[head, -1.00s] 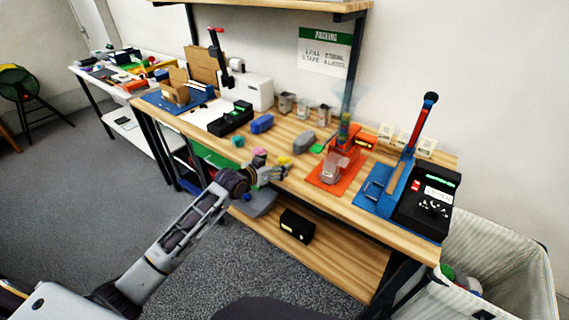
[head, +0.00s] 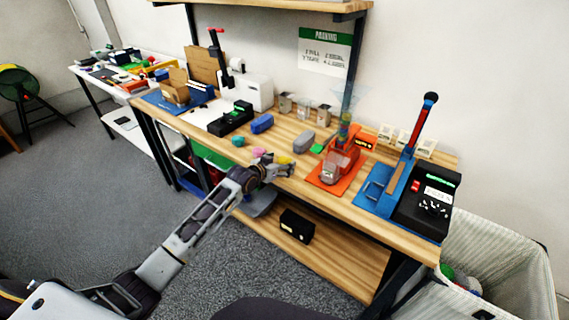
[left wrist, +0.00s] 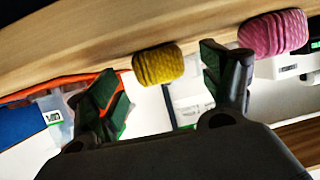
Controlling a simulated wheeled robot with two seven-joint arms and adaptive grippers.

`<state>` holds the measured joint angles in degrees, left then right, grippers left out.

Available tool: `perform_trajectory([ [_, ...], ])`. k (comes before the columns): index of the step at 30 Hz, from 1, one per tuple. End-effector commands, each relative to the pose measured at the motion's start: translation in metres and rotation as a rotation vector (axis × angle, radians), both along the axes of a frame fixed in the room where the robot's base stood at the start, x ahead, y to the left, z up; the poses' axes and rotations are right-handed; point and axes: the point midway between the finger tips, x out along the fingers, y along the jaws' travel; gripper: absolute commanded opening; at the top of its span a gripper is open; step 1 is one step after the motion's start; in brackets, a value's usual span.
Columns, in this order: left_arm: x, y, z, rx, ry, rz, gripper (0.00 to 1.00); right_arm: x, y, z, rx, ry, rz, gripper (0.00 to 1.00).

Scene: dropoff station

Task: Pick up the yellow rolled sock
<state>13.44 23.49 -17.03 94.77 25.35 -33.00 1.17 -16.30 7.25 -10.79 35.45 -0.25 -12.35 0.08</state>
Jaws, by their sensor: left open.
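The yellow rolled sock (head: 284,159) lies near the front edge of the wooden workbench (head: 330,208), partly hidden by my gripper in the head view. My left gripper (head: 289,168) is open at that edge, close to the sock. In the left wrist view the textured yellow sock (left wrist: 158,65) appears between the open dark fingers (left wrist: 160,84), toward their tips. I cannot tell whether a finger touches it. A pink rolled sock (left wrist: 272,33) lies beside it, past the right finger. My right gripper is not in view.
A teal item (head: 237,140), a blue item (head: 262,123) and a grey item (head: 304,142) lie behind on the bench. An orange stand (head: 335,183) is to the right. A black box (head: 297,226) sits on the lower shelf. A fabric bin (head: 507,262) stands at right.

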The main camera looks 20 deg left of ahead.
Motion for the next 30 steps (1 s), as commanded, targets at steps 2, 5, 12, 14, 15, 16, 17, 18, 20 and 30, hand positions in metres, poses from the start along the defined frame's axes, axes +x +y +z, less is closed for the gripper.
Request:
perform_trajectory([
  [2,0.002,-0.001,-0.002,-0.001,0.001,0.000,0.80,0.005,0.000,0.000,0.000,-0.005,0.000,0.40],
  [5,0.003,-0.001,-0.002,-0.001,0.001,0.000,0.80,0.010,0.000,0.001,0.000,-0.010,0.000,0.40],
  [12,0.003,-0.001,-0.002,-0.001,0.001,0.000,0.80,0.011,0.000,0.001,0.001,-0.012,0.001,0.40],
  [14,0.003,-0.001,-0.002,-0.001,0.001,0.000,0.80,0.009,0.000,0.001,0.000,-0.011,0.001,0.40],
  [15,0.003,-0.001,-0.002,-0.001,0.001,0.000,0.80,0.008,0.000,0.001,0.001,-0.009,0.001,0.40],
  [16,0.003,-0.001,-0.002,-0.001,0.001,0.000,0.80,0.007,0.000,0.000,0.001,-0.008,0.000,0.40],
  [17,0.003,-0.001,-0.002,-0.001,0.001,0.000,0.80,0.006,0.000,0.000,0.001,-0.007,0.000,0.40],
  [18,0.003,-0.001,-0.002,-0.001,0.001,0.000,0.77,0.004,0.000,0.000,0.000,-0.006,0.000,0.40],
  [20,0.003,-0.001,-0.002,-0.001,0.001,0.000,0.69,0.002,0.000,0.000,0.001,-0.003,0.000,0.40],
  [30,0.003,-0.001,-0.002,-0.001,0.000,0.000,0.33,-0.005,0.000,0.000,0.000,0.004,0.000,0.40],
])
